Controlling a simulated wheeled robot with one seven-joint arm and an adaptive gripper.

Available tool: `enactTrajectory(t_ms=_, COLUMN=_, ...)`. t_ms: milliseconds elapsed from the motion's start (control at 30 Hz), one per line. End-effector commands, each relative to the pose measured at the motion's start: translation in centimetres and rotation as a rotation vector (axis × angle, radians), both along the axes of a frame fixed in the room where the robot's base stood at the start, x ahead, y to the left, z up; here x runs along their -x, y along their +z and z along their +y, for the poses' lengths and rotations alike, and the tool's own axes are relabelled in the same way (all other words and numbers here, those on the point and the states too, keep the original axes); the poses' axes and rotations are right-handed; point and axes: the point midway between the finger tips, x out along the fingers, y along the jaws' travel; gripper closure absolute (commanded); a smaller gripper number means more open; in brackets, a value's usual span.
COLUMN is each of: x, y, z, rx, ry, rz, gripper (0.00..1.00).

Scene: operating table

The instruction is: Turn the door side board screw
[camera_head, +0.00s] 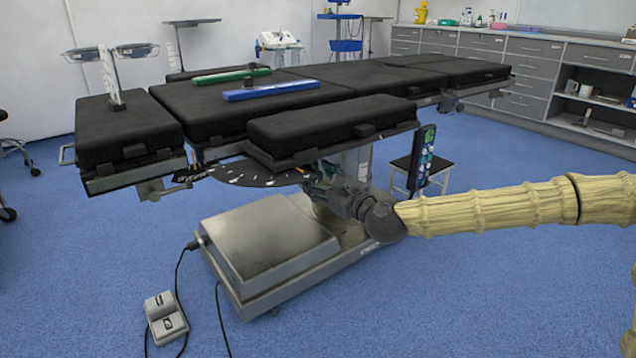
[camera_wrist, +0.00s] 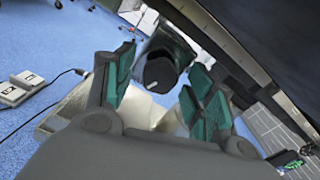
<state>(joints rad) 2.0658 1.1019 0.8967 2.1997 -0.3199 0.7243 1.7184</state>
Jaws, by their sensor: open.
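A dark round screw knob (camera_wrist: 160,73) with a white mark on its face sits on a grey block under the table side, in the wrist view. My gripper (camera_wrist: 160,80) is open, with one teal-padded finger on either side of the knob. The knob appears beyond or between the fingertips; I cannot tell whether they touch it. In the head view my gripper (camera_head: 318,173) is under the near edge of the operating table (camera_head: 226,148), beside the black side board pad (camera_head: 322,124). I cannot make out the knob there.
The grey table base (camera_head: 268,240) stands below my gripper. A dark curved plate (camera_head: 245,177) hangs to its left, and a control panel (camera_head: 424,158) hangs to its right. A foot pedal (camera_head: 165,318) with cables lies on the blue floor.

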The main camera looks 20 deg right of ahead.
Motion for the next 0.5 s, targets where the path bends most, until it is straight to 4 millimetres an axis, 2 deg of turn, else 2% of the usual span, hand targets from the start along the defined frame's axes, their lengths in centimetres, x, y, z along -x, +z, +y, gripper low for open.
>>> enactTrajectory(t_ms=433, x=-0.71, y=0.04, z=0.29, rx=-0.001, ry=0.000, rz=0.000, gripper=0.45)
enactTrajectory(t_ms=500, x=-0.71, y=0.03, z=0.28, rx=-0.001, ry=0.000, rz=0.000, gripper=0.56)
